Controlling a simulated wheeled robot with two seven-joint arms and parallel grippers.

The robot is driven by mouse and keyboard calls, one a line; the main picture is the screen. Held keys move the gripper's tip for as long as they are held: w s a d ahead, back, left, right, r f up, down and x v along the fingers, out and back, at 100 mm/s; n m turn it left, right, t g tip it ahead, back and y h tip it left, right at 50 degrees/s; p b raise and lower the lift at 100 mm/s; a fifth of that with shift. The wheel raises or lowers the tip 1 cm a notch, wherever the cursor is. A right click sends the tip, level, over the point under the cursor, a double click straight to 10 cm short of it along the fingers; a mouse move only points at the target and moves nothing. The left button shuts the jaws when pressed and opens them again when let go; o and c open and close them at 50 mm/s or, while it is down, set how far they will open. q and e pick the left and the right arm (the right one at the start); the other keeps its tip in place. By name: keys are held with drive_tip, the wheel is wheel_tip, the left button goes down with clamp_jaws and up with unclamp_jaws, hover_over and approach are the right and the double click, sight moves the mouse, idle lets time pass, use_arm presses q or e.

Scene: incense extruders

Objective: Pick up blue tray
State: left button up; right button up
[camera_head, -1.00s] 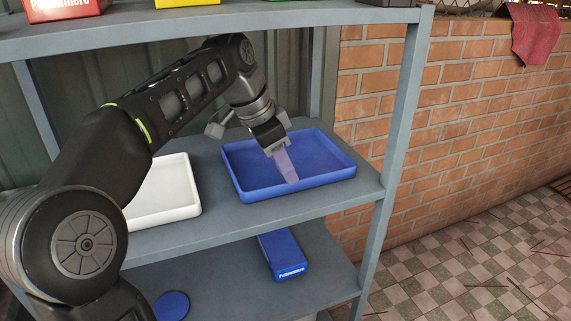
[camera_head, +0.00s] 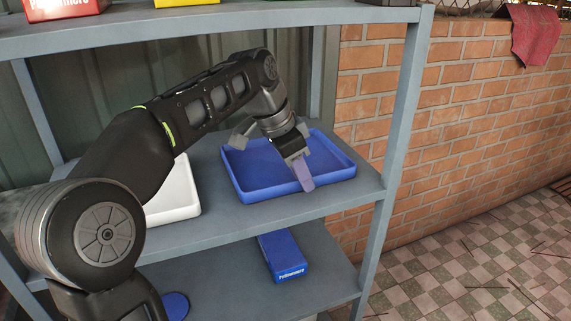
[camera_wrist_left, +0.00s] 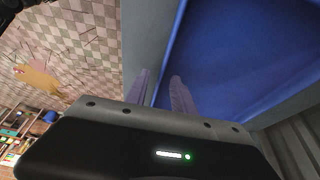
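The blue tray (camera_head: 262,172) lies flat on the middle shelf, in the right part of it. My left gripper (camera_head: 307,187) points down at the tray's front wall, right of its middle. In the left wrist view the fingers (camera_wrist_left: 159,76) stand apart, one over the shelf outside and one on the inner side of the blue tray (camera_wrist_left: 240,50). The tray's rim runs between them, with gaps visible. Whether a finger touches the wall I cannot tell. My right gripper is out of view.
A white tray (camera_head: 180,207) stands left on the middle shelf (camera_head: 235,222), partly behind my left arm. A blue box (camera_head: 283,257) and a blue round thing (camera_head: 176,306) are on the lower shelf. A shelf post (camera_head: 388,180) stands right of the tray.

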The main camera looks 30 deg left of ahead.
use_arm(q)
clamp_jaws()
idle(1.3)
